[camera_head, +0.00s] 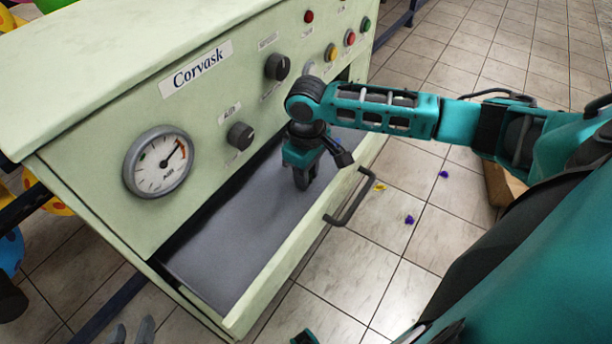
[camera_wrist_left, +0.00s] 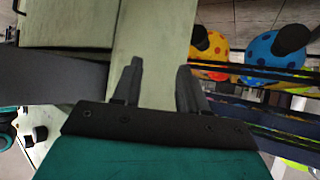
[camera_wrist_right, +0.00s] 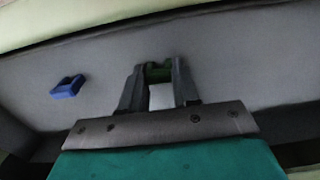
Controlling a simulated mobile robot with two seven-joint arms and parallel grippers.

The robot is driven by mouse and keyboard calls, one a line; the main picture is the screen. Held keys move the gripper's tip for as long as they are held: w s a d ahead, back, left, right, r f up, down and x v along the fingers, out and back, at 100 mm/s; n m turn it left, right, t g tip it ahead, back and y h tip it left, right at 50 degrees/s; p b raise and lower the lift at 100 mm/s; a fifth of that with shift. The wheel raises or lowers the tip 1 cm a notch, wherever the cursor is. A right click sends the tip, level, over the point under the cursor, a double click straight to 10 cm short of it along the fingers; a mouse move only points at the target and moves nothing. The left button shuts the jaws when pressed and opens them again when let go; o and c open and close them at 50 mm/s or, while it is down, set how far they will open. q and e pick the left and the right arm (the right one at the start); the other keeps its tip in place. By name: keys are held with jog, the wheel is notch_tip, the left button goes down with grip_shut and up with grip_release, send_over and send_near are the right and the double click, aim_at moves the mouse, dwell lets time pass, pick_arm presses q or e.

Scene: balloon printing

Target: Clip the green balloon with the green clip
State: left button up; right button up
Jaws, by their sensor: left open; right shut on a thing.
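My right gripper (camera_head: 303,183) reaches down into the open drawer of the machine. In the right wrist view its fingers (camera_wrist_right: 158,75) are shut on a small dark green piece, the green clip (camera_wrist_right: 158,72), mostly hidden between the fingertips. My left gripper (camera_head: 132,330) is at the bottom left of the head view, outside the drawer. In the left wrist view (camera_wrist_left: 160,75) its fingers are apart with nothing between them. A green patch (camera_head: 50,5) at the top left corner of the head view may be the green balloon; too little shows to tell.
A blue clip (camera_wrist_right: 67,86) lies on the drawer floor. The pale green Corvask machine (camera_head: 110,110) has a gauge (camera_head: 158,162), knobs and a drawer handle (camera_head: 352,200). Spotted orange (camera_wrist_left: 208,52) and blue (camera_wrist_left: 272,52) balloons hang beside it. Small purple and yellow pieces lie on the floor.

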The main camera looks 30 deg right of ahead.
pick_arm(q)
jog(key=shift+r, duration=0.15)
pick_arm(e)
jog(key=shift+r, duration=0.1)
jog(key=shift+c, duration=0.3)
jog(key=shift+r+p, duration=0.2)
jog(key=shift+p, duration=0.15)
jog(key=shift+r+p, duration=0.6)
jog(key=shift+p, duration=0.2)
jog(key=shift+r+p, duration=0.75)
jog(key=shift+p, duration=0.25)
jog(key=shift+r+p, duration=0.5)
jog(key=shift+p, duration=0.15)
jog(key=shift+r+p, duration=0.85)
jog(key=shift+p, duration=0.25)
notch_tip(320, 180, up, 3)
jog(key=p, duration=0.4)
jog(key=shift+r, duration=0.15)
pick_arm(q)
notch_tip(320, 180, up, 9)
jog(key=s+a, duration=0.1)
jog(key=a, duration=0.1)
jog(key=shift+a+y+p, duration=0.25)
jog(key=shift+y+p, duration=0.15)
jog(key=shift+p, duration=0.05)
pick_arm(e)
jog(key=shift+r, duration=0.35)
